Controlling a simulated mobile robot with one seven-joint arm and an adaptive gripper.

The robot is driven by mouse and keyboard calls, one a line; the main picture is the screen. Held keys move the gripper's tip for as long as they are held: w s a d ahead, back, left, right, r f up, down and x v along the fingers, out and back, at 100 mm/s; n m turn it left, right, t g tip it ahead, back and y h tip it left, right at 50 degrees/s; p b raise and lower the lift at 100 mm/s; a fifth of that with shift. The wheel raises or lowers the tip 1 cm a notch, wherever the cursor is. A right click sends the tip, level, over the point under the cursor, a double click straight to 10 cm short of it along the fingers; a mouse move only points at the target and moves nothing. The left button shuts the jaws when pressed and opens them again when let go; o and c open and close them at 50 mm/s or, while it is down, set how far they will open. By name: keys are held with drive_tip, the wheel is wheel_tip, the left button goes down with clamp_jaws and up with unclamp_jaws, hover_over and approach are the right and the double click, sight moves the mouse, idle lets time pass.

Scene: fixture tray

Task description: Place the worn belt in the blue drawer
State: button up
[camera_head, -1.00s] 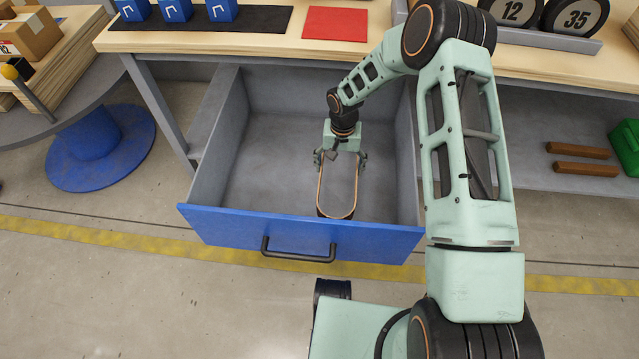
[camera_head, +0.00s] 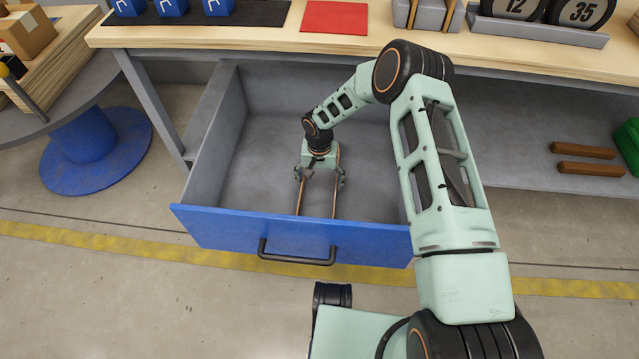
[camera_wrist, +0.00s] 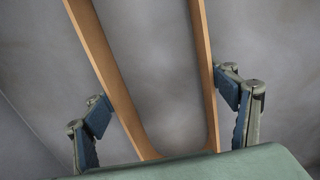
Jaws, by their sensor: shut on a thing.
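The worn belt (camera_head: 300,199) is a tan loop hanging from my gripper (camera_head: 319,178) inside the open blue drawer (camera_head: 290,236). Its two strands run down toward the drawer front, and its lower end is hidden behind the front panel. In the wrist view the belt (camera_wrist: 205,70) lies between the two finger pads of my gripper (camera_wrist: 164,98), which is shut on it across its width. The drawer's grey floor shows behind it. I cannot tell whether the belt touches the floor.
The drawer's grey side walls stand on both sides of my arm. The workbench (camera_head: 390,45) above carries a red mat (camera_head: 335,17) and several blue blocks (camera_head: 172,7). Brown bars (camera_head: 590,169) lie on the shelf at right. The drawer's left part is empty.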

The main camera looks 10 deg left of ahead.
drive_tip(key=shift+f, duration=0.1)
drive_tip(key=o, duration=0.8)
drive_tip(key=shift+f, duration=0.1)
drive_tip(key=shift+c, duration=0.2)
drive_tip(key=o, duration=0.5)
drive_tip(key=shift+r, duration=0.2)
wheel_tip(320, 180, up, 12)
drive_tip(key=p, duration=0.3)
drive_tip(key=shift+p, duration=0.4)
